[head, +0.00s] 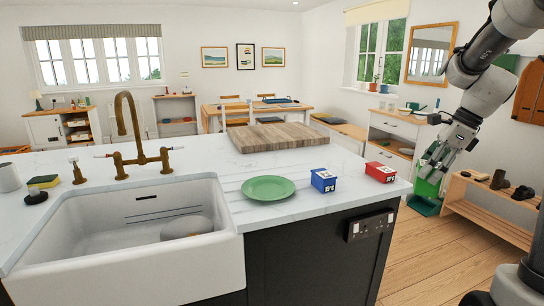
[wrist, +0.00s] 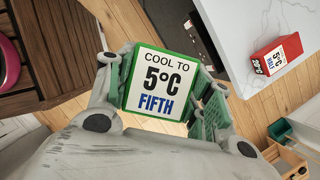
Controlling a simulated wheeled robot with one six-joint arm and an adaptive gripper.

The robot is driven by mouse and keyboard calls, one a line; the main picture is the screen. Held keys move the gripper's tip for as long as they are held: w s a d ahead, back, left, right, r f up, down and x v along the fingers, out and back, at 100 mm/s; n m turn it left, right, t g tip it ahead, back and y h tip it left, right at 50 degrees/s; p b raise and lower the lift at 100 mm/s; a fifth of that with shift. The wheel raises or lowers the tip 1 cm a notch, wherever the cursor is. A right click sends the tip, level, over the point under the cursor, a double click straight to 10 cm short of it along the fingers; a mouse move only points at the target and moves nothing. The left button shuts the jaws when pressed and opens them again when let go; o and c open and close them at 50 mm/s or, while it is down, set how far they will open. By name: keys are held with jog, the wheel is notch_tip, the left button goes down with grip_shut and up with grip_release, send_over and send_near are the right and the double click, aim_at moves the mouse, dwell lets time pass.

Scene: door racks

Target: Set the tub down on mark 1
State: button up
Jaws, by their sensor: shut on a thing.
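My gripper (head: 437,162) is shut on a green tub (head: 428,187), out beyond the right end of the worktop and above the floor. In the wrist view the tub (wrist: 158,82) sits between the two fingers, its white label reading "COOL TO 5°C FIFTH" towards the camera. A blue tub (head: 323,181) and a red tub (head: 380,172) stand on the white worktop near its right end. The red tub also shows in the wrist view (wrist: 275,55). I cannot make out mark 1 in either view.
A green plate (head: 269,188) and a wooden board (head: 278,137) lie on the white worktop (head: 330,208), beside the sink (head: 120,235). A low wooden rack (head: 490,205) with shoes stands at the right. A teal bin (head: 424,206) is below the gripper.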

aim_at(419, 180)
jog(key=n, duration=0.2)
jog(key=g, duration=0.1)
jog(key=shift+w+d+f+n, duration=0.2)
jog(key=shift+w+d+n, duration=0.05)
jog(key=shift+n, duration=0.15)
jog(key=f+n+g, duration=0.1)
jog(key=n, duration=0.2)
jog(key=w+f+n+g, duration=0.1)
jog(key=f+n, duration=0.1)
jog(key=n, duration=0.1)
jog(key=w+a+f+n+g, duration=0.1)
jog(key=n, duration=0.2)
jog(key=shift+w+f+g, duration=0.15)
jog(key=shift+f+g, duration=0.15)
jog(key=a+f+n+h, duration=0.1)
jog(key=a+f+n, duration=0.3)
jog(key=f, duration=0.3)
jog(key=w+a+f+n+g+h, duration=0.1)
jog(key=a+f+n, duration=0.2)
jog(key=f, duration=0.4)
jog(key=a+f+n+h, duration=0.2)
jog(key=a+f+n, duration=0.2)
jog(key=f, duration=0.3)
jog(key=shift+w+a+f+n+g, duration=0.15)
jog(key=shift+w+a+n+g, duration=0.15)
jog(key=shift+a+g, duration=0.15)
jog(key=shift+s, duration=0.15)
